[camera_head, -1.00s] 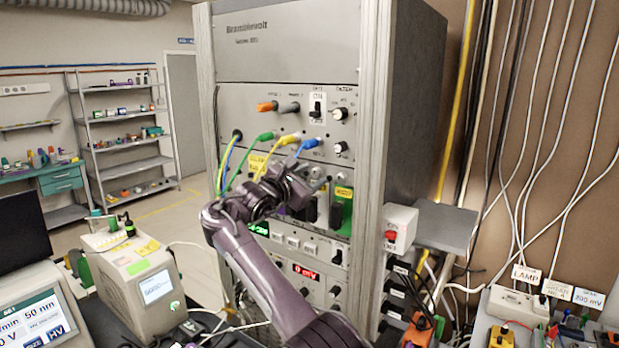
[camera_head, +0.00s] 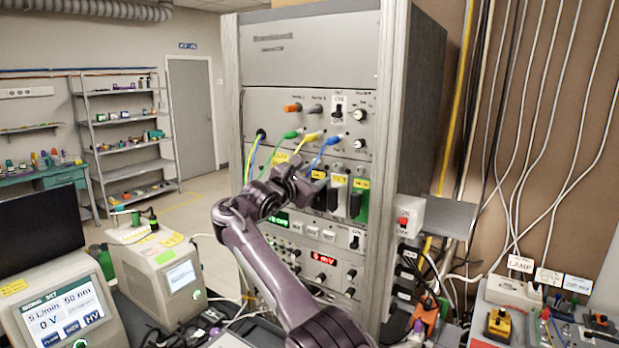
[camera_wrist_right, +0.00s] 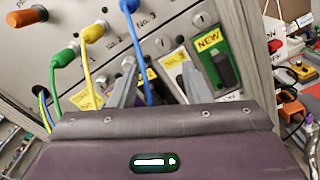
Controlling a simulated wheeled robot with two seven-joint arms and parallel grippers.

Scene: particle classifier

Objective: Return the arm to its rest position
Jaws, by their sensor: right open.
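My right arm rises from the bottom centre in the head view, and its gripper (camera_head: 298,182) is in front of the grey instrument rack (camera_head: 228,120). In the right wrist view the two grey fingers (camera_wrist_right: 160,82) point at the rack panel, apart, near a blue cable (camera_wrist_right: 139,50) and a yellow cable (camera_wrist_right: 88,60). I cannot tell whether a finger touches the blue cable. My left gripper is not in view.
A green module (camera_head: 359,203) sits right of the gripper. A switch box (camera_head: 409,215) is mounted on the rack's right side. Two instruments (camera_head: 60,312) stand at the lower left. Open floor lies towards the shelves (camera_head: 128,165) at the back left.

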